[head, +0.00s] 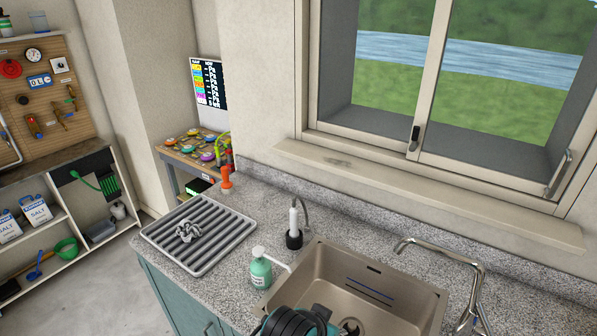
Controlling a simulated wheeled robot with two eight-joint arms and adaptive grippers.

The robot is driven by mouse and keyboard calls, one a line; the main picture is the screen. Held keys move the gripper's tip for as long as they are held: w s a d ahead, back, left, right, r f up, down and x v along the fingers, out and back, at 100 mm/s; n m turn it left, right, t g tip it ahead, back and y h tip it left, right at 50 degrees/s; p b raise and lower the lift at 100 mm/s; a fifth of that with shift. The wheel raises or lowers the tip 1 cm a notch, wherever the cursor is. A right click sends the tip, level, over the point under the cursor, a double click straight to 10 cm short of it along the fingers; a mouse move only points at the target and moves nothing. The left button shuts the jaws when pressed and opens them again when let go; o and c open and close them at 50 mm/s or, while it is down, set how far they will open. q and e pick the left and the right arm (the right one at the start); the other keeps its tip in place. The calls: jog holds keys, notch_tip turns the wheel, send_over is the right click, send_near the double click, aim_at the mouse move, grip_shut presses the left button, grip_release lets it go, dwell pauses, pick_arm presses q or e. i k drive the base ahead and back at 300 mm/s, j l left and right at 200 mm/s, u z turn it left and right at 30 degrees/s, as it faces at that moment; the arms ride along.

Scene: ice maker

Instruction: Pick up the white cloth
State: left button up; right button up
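A small crumpled whitish-grey bundle (187,231) lies on the left part of the ribbed grey drying tray (212,262). It looks like the white cloth, but it is small in the head view and its folds are hard to make out. Nothing touches it from above.
A green soap bottle (261,271) stands between tray and sink (335,276). A white-handled brush (293,228) in a dark holder stands behind the sink, and a tall tap (455,258) at its right. An orange object (226,178) stands behind the tray. Shelves are at left.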

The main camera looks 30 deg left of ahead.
aim_at(185, 229)
jog(key=k+j+u, duration=0.1)
jog(key=u, duration=0.3)
jog(key=k+j+u, duration=0.1)
jog(key=u, duration=0.3)
jog(key=l+u, duration=0.15)
jog(key=u, duration=0.25)
jog(key=k+l+u, duration=0.1)
jog(key=u, duration=0.3)
jog(key=k+l+u, duration=0.1)
jog(key=u, duration=0.3)
jog(key=i+j+z, duration=0.1)
jog(key=i+j, duration=0.35)
jog(key=i+j+z, duration=0.1)
jog(key=i+j, duration=0.35)
jog(key=i+j+z, duration=0.1)
jog(key=i+j, duration=0.3)
jog(key=j, duration=0.2)
jog(key=i+j+z, duration=0.1)
jog(key=i+j, duration=0.3)
jog(key=j, duration=0.15)
